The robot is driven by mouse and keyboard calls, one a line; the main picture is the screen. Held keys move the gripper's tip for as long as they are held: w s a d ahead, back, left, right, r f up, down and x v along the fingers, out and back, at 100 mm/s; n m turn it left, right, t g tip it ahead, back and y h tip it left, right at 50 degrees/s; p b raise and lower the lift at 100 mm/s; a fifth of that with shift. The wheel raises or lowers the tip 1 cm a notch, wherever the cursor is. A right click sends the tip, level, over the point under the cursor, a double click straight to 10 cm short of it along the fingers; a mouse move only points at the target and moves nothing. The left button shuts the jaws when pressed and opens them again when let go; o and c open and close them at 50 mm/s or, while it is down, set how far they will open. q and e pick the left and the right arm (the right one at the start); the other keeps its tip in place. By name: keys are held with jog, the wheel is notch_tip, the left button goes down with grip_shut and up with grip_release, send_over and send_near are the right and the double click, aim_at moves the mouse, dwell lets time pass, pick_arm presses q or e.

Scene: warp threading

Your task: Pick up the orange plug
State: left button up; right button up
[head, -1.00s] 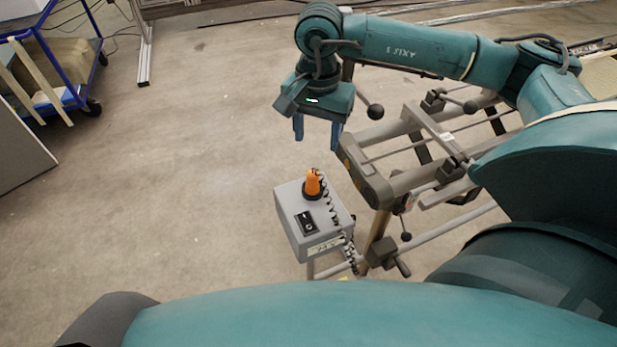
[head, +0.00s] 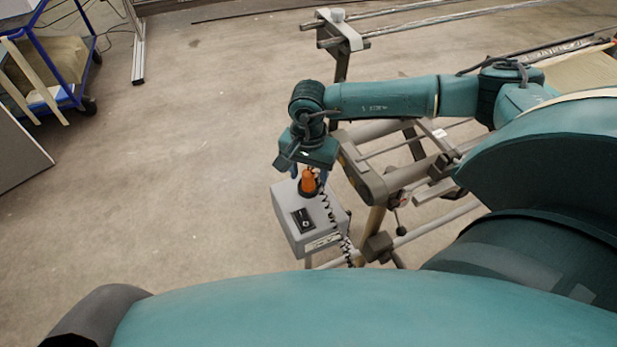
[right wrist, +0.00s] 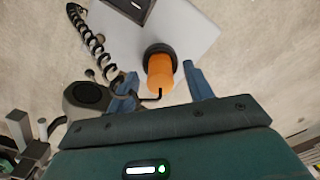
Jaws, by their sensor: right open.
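The orange plug (head: 308,181) stands in a black round base on top of a grey box (head: 290,207). It also shows in the right wrist view (right wrist: 160,74), between the two blue fingers. My right gripper (head: 308,172) is above the plug, pointing down, with its fingers on either side of it. In the right wrist view the right gripper (right wrist: 163,85) is open, and a gap shows between the plug and the right-hand finger. Contact with the left-hand finger cannot be told. My left gripper is not in view.
A coiled black cord (head: 333,222) hangs at the box's right side. A black switch (head: 303,220) is on the box top. A metal frame with rails (head: 385,182) stands close on the right. A blue cart (head: 68,75) is far left. The floor left of the box is clear.

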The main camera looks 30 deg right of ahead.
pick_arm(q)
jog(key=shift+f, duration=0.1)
pick_arm(e)
jog(key=c, duration=0.6)
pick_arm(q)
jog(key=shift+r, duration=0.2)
pick_arm(e)
jog(key=c, duration=0.5)
jog(key=shift+o, duration=0.2)
jog(key=shift+r, duration=0.1)
pick_arm(q)
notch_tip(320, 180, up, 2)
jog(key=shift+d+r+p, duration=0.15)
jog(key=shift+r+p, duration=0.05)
jog(key=shift+p, duration=0.65)
pick_arm(e)
notch_tip(320, 180, up, 15)
